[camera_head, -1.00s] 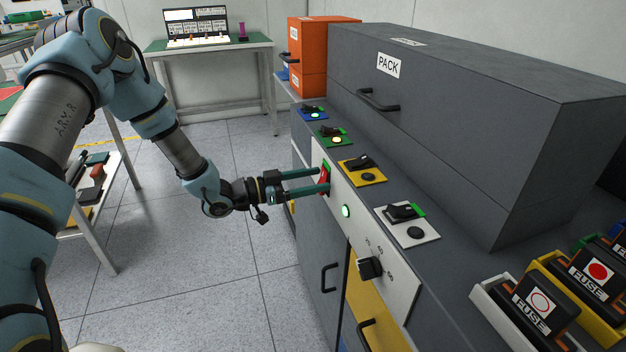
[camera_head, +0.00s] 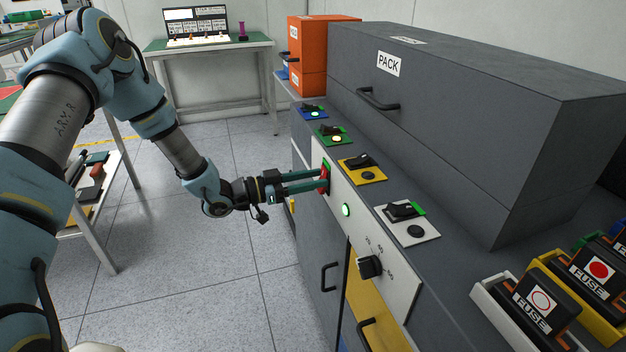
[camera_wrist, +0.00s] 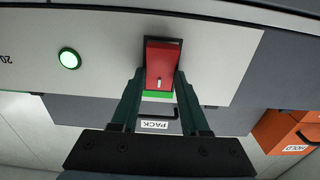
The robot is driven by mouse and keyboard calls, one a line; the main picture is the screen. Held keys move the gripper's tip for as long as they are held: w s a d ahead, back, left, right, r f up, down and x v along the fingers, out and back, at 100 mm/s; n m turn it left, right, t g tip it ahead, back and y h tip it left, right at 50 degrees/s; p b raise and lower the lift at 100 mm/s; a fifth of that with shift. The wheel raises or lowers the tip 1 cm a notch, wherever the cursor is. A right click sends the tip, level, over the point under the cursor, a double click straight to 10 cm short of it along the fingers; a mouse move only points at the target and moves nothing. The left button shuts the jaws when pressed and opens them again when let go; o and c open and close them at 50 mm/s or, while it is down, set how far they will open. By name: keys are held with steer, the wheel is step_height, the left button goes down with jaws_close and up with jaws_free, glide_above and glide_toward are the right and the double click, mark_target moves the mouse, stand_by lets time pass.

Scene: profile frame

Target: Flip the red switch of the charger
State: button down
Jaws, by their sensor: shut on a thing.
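The red switch (camera_wrist: 163,62) sits in a dark frame on the pale front panel (camera_head: 376,235) of the charger, with a green strip beside it. In the head view the red switch (camera_head: 326,175) shows at the tips of my gripper. My gripper (camera_head: 322,179) reaches the panel from the left with its fingers close together. In the wrist view the fingers of my gripper (camera_wrist: 160,80) are on both sides of the switch's end, shut on it. The fingertips hide part of the switch's sides.
A lit green lamp (camera_head: 346,210) and a black knob (camera_head: 369,267) are on the same panel. Switches on coloured plates line the top. The large grey PACK box (camera_head: 470,110) stands behind. Fuses in trays (camera_head: 505,318) lie at the right. Floor left of the charger is clear.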

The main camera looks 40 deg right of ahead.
steer(key=h+b, duration=0.1)
steer(key=b, duration=0.2)
steer(key=f+g+h+b, duration=0.1)
steer(key=h+b, duration=0.1)
steer(key=b, duration=0.2)
steer(key=g+h+b, duration=0.1)
steer(key=h+b, duration=0.1)
steer(key=b, duration=0.2)
steer(key=shift+f, duration=0.35)
steer(key=shift+r+h+b, duration=0.1)
steer(key=shift+h+b, duration=0.2)
steer(key=shift+b, duration=0.05)
steer(key=shift+c, duration=2)
jaws_free()
steer(key=shift+a, duration=0.1)
steer(key=v, duration=1)
steer(key=shift+w+a+b, duration=0.2)
steer(key=shift+a+b, duration=0.1)
steer(key=shift+b, duration=0.15)
